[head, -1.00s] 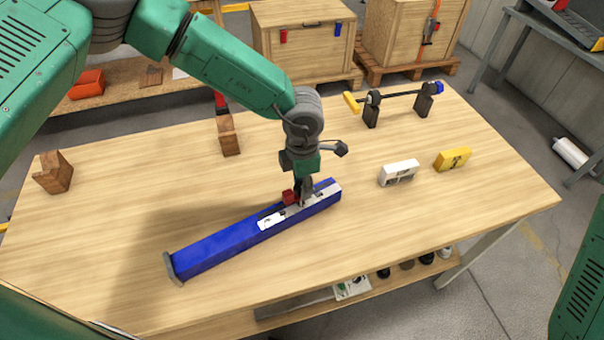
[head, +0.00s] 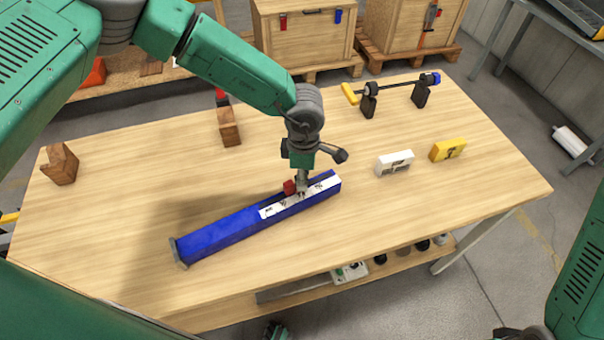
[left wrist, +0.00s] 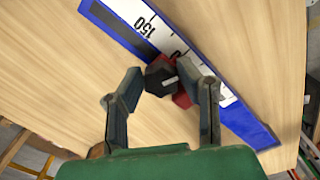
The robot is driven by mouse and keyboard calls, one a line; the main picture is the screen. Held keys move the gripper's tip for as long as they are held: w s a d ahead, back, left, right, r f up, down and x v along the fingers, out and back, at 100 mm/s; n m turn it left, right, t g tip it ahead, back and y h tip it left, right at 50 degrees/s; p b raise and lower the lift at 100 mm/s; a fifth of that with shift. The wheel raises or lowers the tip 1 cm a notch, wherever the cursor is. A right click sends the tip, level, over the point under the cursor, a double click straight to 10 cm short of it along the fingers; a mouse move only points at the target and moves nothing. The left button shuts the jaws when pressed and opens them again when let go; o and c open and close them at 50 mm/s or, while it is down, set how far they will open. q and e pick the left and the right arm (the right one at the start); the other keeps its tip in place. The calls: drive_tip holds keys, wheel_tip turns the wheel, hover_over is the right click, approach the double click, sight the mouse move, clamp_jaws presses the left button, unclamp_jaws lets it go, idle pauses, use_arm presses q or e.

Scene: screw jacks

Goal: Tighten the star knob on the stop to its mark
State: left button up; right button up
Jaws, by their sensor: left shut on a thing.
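The blue rail (head: 215,237) lies diagonally on the table with a white scale strip (head: 322,186) along its right part. A red stop (head: 289,187) sits on the rail at the scale; it also shows in the left wrist view (left wrist: 182,98). My left gripper (head: 301,191) points down over the stop. In the left wrist view, its two fingers (left wrist: 164,84) are closed on the dark star knob (left wrist: 158,76), which has a pale pointer line. The scale reads 150 near the knob. The mark for the knob cannot be made out.
A white block (head: 394,163) and a yellow block (head: 448,150) stand to the right. Wooden blocks (head: 229,128) (head: 60,164) stand at the back and left. The table front is clear.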

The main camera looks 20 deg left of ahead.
use_arm(q)
drive_tip(key=shift+d+r, duration=0.1)
drive_tip(key=shift+d, duration=0.5)
drive_tip(key=o, duration=1.1)
drive_tip(key=shift+o, duration=0.2)
drive_tip(key=shift+a, duration=0.4)
drive_tip(key=shift+a+r, duration=0.1)
drive_tip(key=shift+r, duration=0.25)
wheel_tip(320, 180, up, 11)
